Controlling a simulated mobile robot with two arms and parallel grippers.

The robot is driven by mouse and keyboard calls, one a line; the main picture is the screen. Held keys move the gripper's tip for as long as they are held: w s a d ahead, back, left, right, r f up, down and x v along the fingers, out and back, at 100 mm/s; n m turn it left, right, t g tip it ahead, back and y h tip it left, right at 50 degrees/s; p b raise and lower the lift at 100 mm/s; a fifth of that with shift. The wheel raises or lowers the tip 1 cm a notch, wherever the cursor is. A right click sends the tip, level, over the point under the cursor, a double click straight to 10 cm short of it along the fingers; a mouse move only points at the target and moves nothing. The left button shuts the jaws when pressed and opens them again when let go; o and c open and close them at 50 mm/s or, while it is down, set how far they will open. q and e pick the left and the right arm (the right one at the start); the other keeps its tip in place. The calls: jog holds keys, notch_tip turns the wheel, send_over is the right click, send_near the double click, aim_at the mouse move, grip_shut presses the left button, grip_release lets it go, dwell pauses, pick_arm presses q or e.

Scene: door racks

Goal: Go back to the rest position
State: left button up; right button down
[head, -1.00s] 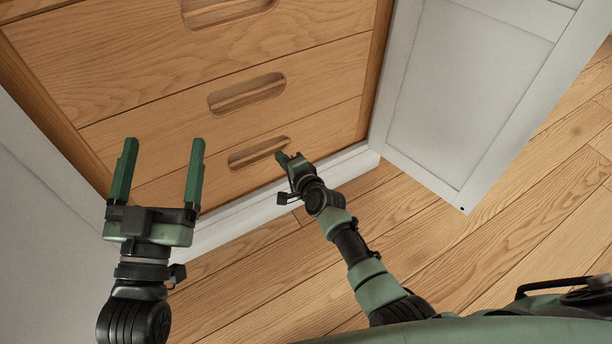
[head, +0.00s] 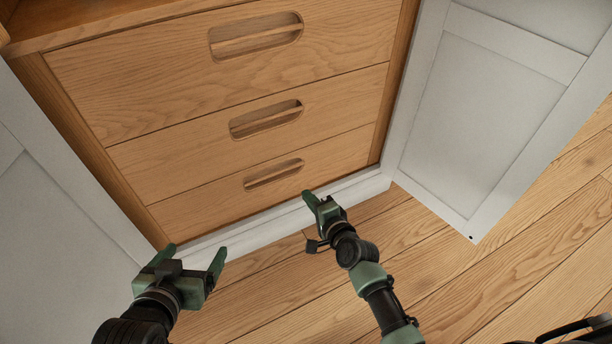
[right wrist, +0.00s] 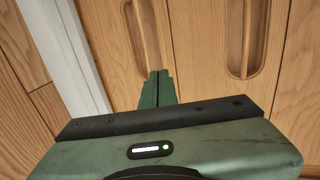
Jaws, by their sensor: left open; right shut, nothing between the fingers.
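My left gripper (head: 194,255) is open and empty at the lower left of the head view, in front of the white cabinet base. My right gripper (head: 308,198) is shut and empty, just in front of the white base rail below the lowest drawer. In the right wrist view its green fingers (right wrist: 157,88) are together and point toward the wooden drawer fronts. I cannot tell from the views how far the fingertips are from the cabinet.
A wooden drawer unit has a top drawer (head: 180,75), a middle drawer (head: 190,137) and a bottom drawer (head: 215,202), all shut, with slot handles. An open white door (head: 475,120) stands at the right, another white panel (head: 60,230) at the left.

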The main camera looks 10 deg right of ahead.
pick_arm(q)
jog(key=shift+s+f, duration=0.1)
